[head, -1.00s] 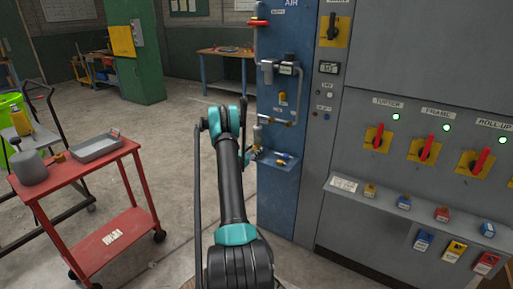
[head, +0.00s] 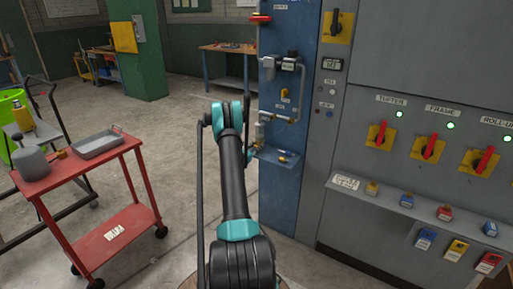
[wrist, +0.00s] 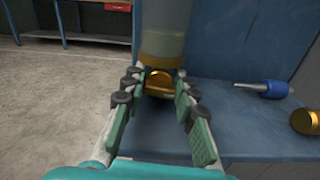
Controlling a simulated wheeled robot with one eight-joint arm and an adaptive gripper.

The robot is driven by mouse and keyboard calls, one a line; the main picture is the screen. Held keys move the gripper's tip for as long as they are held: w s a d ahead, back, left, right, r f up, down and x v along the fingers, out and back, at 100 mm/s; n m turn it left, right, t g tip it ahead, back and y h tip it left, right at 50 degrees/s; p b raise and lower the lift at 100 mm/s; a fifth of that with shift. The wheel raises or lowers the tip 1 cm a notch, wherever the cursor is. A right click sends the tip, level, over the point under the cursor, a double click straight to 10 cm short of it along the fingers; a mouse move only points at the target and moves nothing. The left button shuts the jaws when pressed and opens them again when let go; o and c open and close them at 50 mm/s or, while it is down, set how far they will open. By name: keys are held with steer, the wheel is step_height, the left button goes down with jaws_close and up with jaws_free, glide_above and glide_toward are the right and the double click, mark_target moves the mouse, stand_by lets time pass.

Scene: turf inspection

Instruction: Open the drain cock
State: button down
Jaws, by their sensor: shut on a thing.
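In the wrist view the brass drain cock (wrist: 158,82) sits at the bottom of a clear cylindrical bowl (wrist: 163,42). The two green-padded fingers of my gripper (wrist: 157,74) reach forward on either side of it and are shut on it at their tips. In the head view the bowl (head: 260,130) hangs low on the blue air panel (head: 285,205), above a small blue shelf. There my own arm mostly hides the gripper, and the cock cannot be made out clearly.
On the blue shelf (wrist: 255,140), right of the fingers, lie a blue-handled tool (wrist: 268,89) and a brass piece (wrist: 306,122). A grey cabinet with red switches (head: 428,147) stands right. A red trolley (head: 115,230) stands left; bare floor lies between it and the panel.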

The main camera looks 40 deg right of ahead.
steer(key=shift+s+m, duration=0.1)
steer(key=shift+m, duration=1.6)
steer(key=c, duration=1.2)
jaws_free()
steer(key=shift+o, duration=0.2)
steer(key=v, duration=0.7)
steer(key=shift+a, duration=0.25)
